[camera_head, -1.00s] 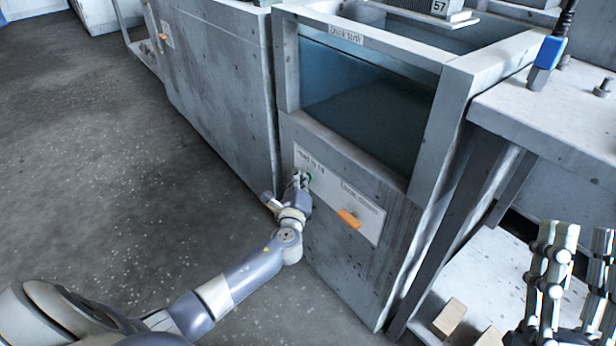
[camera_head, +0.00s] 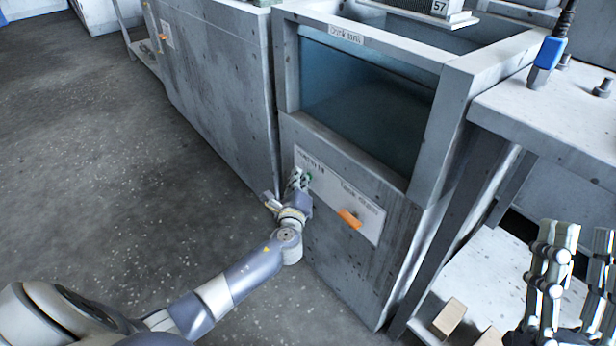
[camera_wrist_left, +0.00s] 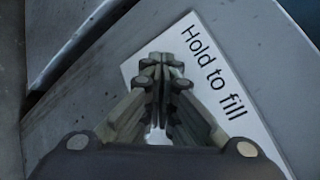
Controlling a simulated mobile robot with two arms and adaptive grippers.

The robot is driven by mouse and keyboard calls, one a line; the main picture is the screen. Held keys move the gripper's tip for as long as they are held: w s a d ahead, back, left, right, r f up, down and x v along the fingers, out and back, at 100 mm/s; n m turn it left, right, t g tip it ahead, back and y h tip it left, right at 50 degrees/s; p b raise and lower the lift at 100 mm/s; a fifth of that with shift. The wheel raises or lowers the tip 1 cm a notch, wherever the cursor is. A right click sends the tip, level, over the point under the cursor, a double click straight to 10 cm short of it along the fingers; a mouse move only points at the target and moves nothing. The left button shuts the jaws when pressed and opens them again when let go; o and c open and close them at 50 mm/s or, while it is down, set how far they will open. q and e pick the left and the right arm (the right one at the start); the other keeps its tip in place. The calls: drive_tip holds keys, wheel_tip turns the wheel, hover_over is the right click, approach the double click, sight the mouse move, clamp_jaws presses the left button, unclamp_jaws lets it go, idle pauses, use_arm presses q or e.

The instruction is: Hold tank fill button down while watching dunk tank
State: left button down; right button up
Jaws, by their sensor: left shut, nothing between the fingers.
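The dunk tank (camera_head: 365,105) stands ahead, with bluish water showing through its front window. A white label panel (camera_head: 365,200) is on its front below the window. The green fill button (camera_head: 309,176) shows only in part beside my left fingertips. My left gripper (camera_head: 301,177) is shut and empty, its tips at the button. In the left wrist view the shut fingers (camera_wrist_left: 163,65) cover the button, next to the "Hold to fill" label (camera_wrist_left: 215,70). How far the button is pressed is hidden. My right gripper (camera_head: 578,265) is open and empty at the lower right.
An orange handle (camera_head: 349,218) sits on the panel right of the button. A grey cabinet (camera_head: 215,75) adjoins the tank on the left. A workbench (camera_head: 560,110) with a blue-handled tool (camera_head: 545,62) is at right. The floor at left is clear.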

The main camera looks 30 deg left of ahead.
use_arm(q)
drive_tip(key=shift+s, duration=0.1)
drive_tip(key=shift+s+a, duration=0.25)
drive_tip(key=shift+s, duration=0.4)
use_arm(e)
drive_tip(key=shift+w+a+f+g+h, duration=0.1)
drive_tip(key=shift+w+f+g+h, duration=0.3)
drive_tip(key=shift+w+f+g, duration=0.35)
drive_tip(key=shift+w+f, duration=0.1)
use_arm(q)
drive_tip(key=shift+s+a+p, duration=0.25)
drive_tip(key=shift+s+a, duration=0.1)
drive_tip(key=shift+s, duration=0.4)
drive_tip(key=shift+s+a+p, duration=0.2)
drive_tip(key=shift+s+a, duration=0.1)
drive_tip(key=shift+s, duration=0.5)
drive_tip(key=shift+s+a+p, duration=0.25)
drive_tip(key=shift+s+a, duration=0.1)
drive_tip(key=shift+s, duration=0.4)
use_arm(e)
drive_tip(key=shift+w+a+f+g+h, duration=0.1)
drive_tip(key=shift+w+f+g+h, duration=0.1)
drive_tip(key=shift+w+f+g, duration=0.6)
drive_tip(key=shift+w+a+f+g+h, duration=0.15)
drive_tip(key=shift+w+f+g, duration=0.25)
drive_tip(key=shift+f, duration=0.55)
drive_tip(key=shift+d, duration=0.1)
